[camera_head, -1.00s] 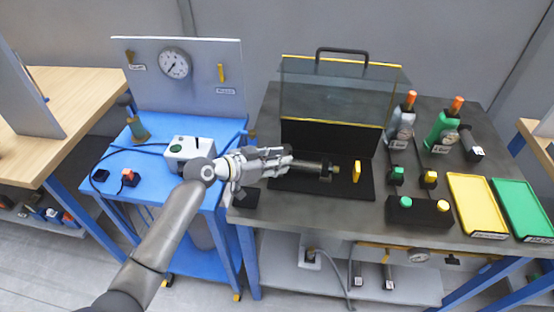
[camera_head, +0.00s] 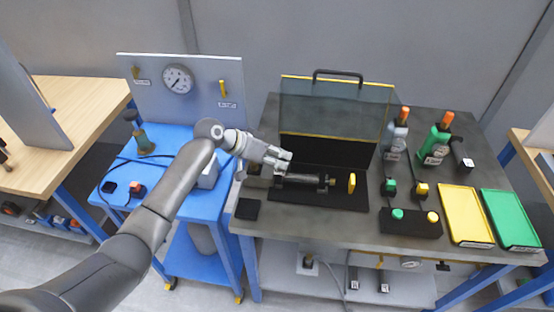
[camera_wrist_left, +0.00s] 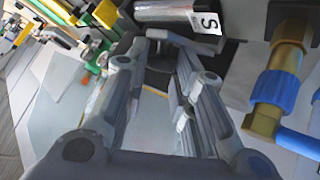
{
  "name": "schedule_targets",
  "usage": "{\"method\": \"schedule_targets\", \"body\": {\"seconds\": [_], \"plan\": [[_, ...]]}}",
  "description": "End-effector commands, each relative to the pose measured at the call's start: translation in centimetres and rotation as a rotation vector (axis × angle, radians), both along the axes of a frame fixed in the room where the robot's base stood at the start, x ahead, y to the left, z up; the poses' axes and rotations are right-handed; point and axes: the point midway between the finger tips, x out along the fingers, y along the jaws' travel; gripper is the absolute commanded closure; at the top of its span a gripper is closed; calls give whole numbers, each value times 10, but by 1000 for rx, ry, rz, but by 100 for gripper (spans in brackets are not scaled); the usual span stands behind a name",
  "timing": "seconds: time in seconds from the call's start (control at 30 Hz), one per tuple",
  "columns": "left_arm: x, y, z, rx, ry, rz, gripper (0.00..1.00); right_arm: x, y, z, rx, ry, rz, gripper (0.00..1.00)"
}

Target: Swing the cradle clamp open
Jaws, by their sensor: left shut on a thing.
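The dark cylinder (camera_head: 303,179) lies along the black cradle base (camera_head: 340,200) on the grey bench. A silver end with an "S" label (camera_wrist_left: 178,14) shows at the top of the left wrist view. My left gripper (camera_head: 285,160) is at the cylinder's left end, coming in from behind left. In the left wrist view its fingers (camera_wrist_left: 160,50) are closed around a small dark part, which I take to be the cradle clamp (camera_wrist_left: 160,62). The fingers hide most of it, so its angle is hard to tell. My right gripper is not in view.
A clear raised cover (camera_head: 333,108) stands behind the cradle. A yellow upright piece (camera_head: 351,183) stands at the cradle's right. A button box (camera_head: 410,221), a yellow tray (camera_head: 465,215) and a green tray (camera_head: 511,218) are further right. A brass-and-blue fitting (camera_wrist_left: 275,82) is close beside the fingers.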

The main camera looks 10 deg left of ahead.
Motion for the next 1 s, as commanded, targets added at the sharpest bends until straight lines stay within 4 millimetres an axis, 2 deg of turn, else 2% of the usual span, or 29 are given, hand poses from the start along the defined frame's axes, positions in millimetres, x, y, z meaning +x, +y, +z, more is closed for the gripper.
{"method": "schedule_targets", "body": {"seconds": [0.03,0.17,0.77,0.8,0.93,1.0], "plan": [[5,0,7,-5,14,5,100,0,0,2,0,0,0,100],[9,-1,9,-5,63,4,100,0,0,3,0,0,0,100],[13,-1,11,-6,111,4,100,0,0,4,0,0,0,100],[13,-1,11,-6,111,4,75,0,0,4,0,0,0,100],[12,-1,10,-5,112,3,58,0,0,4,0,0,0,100],[12,-1,10,-5,113,3,57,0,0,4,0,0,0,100]]}}
